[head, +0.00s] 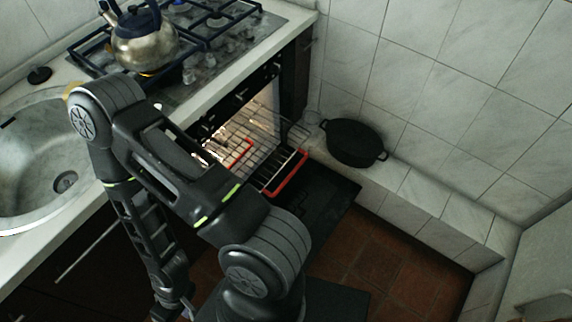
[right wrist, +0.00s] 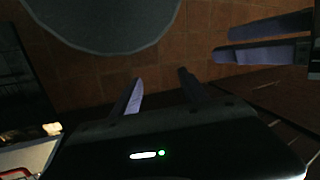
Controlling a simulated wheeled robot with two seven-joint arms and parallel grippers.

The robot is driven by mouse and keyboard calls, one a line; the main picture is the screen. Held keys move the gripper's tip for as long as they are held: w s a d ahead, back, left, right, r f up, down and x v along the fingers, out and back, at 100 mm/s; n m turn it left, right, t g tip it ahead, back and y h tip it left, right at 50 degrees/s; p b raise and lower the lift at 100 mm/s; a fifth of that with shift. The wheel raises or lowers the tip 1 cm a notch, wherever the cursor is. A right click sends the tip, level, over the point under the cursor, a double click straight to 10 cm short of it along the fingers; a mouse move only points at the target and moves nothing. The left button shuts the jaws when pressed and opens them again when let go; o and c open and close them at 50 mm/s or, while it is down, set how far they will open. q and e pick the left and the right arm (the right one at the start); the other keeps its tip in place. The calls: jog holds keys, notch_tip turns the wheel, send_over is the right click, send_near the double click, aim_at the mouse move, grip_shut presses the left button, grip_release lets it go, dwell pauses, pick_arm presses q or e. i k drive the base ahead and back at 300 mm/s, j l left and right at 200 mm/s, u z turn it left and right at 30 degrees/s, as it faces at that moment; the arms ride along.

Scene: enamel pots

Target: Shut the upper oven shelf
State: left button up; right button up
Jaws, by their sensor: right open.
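The open oven (head: 236,122) is under the hob. Two shelves show there: a wire one with a short red bar (head: 240,152), and one with a longer red front bar (head: 288,176) reaching further out. I cannot tell surely which is upper. My arm crosses in front and hides part of the oven. A gripper at the bottom of the head view (head: 172,304) is partly cut off. In the right wrist view my right gripper (right wrist: 160,80) is open and empty. A red edge (right wrist: 14,174) shows at lower left.
A black pot (head: 352,142) stands on the tiled ledge right of the oven. A kettle (head: 143,48) stands on the hob (head: 205,45). A sink (head: 45,180) is at left. Red-brown floor (head: 400,270) is clear at lower right.

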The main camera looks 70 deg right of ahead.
aim_at(263, 191)
jog(key=z, duration=2.6)
